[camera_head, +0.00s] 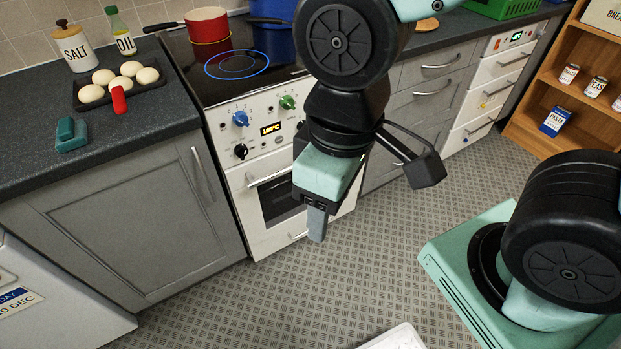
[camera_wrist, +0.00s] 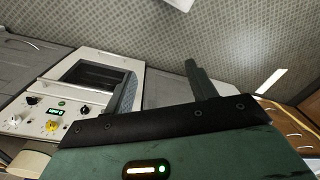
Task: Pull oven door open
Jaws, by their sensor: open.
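The white oven (camera_head: 259,218) stands among grey cabinets in the head view, with its door looking shut. The door's bar handle (camera_head: 270,178) runs across above a dark window, and my gripper hides its right part. My gripper (camera_head: 317,224) points downward in front of the door's right side, with a gap not clear from this angle. In the wrist view my gripper (camera_wrist: 160,84) is open, and nothing shows between the fingers. There a white appliance (camera_wrist: 133,67) with a dark window and green display appears beyond the left finger; its knob colours differ, so I cannot tell whether it is the same oven.
A red pot (camera_head: 208,24) stands on the hob. The dark counter (camera_head: 30,150) holds a tray of pale round items (camera_head: 120,80), a salt jar (camera_head: 73,47) and an oil bottle (camera_head: 122,38). A wooden shelf (camera_head: 549,78) stands far right. Patterned floor (camera_head: 380,240) lies free before the oven.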

